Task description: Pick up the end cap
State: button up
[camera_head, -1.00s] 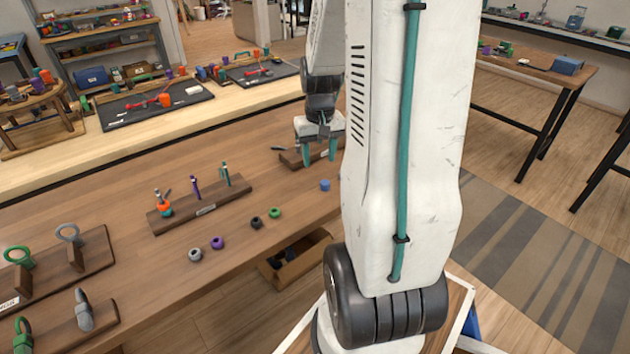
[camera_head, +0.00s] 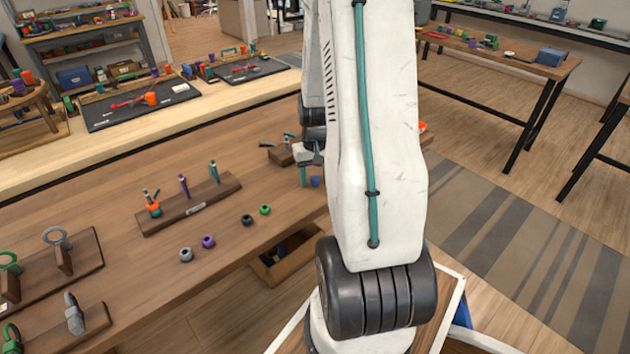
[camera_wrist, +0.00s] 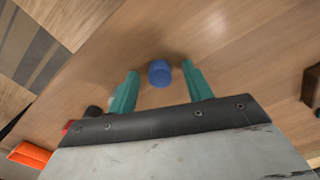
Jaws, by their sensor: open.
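Several small end caps lie in a row on the brown workbench (camera_head: 120,250). The blue end cap (camera_head: 315,181) is at the right end of the row, close to my gripper (camera_head: 307,174) in the head view. In the wrist view the blue cap (camera_wrist: 160,73) is upright on the wood, near the tips of my gripper's teal fingers (camera_wrist: 160,82) and in the gap between them. My gripper is open and empty. I cannot tell whether a finger touches the cap. My arm hides part of the gripper in the head view.
Green (camera_head: 265,209), black (camera_head: 247,220), purple (camera_head: 208,241) and grey (camera_head: 186,255) caps lie to the left along the bench's front. Another dark block (camera_head: 281,156) is near my gripper. An open drawer (camera_head: 285,262) sits below the bench edge.

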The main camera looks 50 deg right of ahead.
aim_at(315, 178)
jog(key=shift+c, duration=0.3)
jog(key=c, duration=1)
notch_tip(315, 178, up, 10)
jog(key=shift+r, duration=0.1)
